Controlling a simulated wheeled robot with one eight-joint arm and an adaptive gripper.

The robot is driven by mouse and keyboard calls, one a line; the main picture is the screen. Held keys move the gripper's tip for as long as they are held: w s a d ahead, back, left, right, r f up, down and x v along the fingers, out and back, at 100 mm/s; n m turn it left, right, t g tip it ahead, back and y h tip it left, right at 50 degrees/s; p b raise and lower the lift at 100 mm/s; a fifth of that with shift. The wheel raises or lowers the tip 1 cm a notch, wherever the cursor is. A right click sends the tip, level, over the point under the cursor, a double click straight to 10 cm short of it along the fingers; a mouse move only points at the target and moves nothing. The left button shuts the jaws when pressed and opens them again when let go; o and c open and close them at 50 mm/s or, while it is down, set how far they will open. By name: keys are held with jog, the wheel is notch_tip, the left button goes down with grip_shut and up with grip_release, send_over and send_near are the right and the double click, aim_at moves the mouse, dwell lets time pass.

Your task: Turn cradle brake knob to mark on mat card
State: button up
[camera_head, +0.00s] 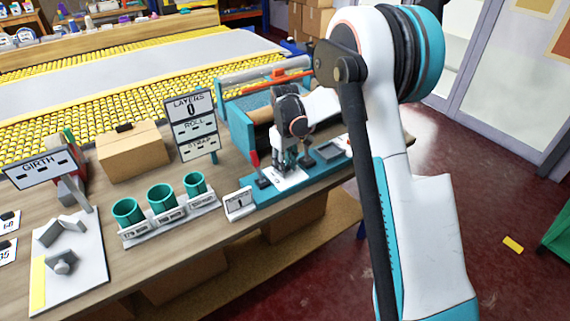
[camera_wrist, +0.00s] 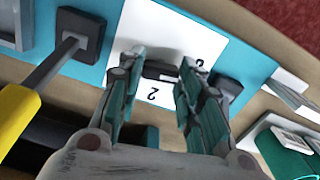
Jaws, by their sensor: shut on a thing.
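My gripper (camera_head: 290,158) points down over the teal cradle base (camera_head: 310,184) on the bench. In the wrist view its two fingers (camera_wrist: 157,72) are closed on a dark knob (camera_wrist: 161,70). The knob sits on a white dial plate (camera_wrist: 133,37), which also shows in the head view (camera_head: 290,183). A printed 2 and part of another digit are beside the knob. The fingers hide much of the knob, so I cannot tell where it points. A small white card (camera_head: 239,204) stands left of the base and appears to show a 1.
A yellow-handled lever (camera_wrist: 22,112) rises close beside the fingers. Several green cups (camera_head: 162,198) stand in a grey holder to the left. A LAYERS sign (camera_head: 188,107) and a cardboard box (camera_head: 132,150) stand behind. The bench front edge is near the base.

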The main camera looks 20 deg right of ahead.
jog(key=m, duration=0.4)
jog(key=shift+m+p, duration=0.4)
jog(key=shift+m, duration=1.4)
jog(key=o, duration=1.1)
jog(key=shift+c, duration=0.2)
jog(key=shift+r, duration=0.15)
notch_tip(320, 180, up, 12)
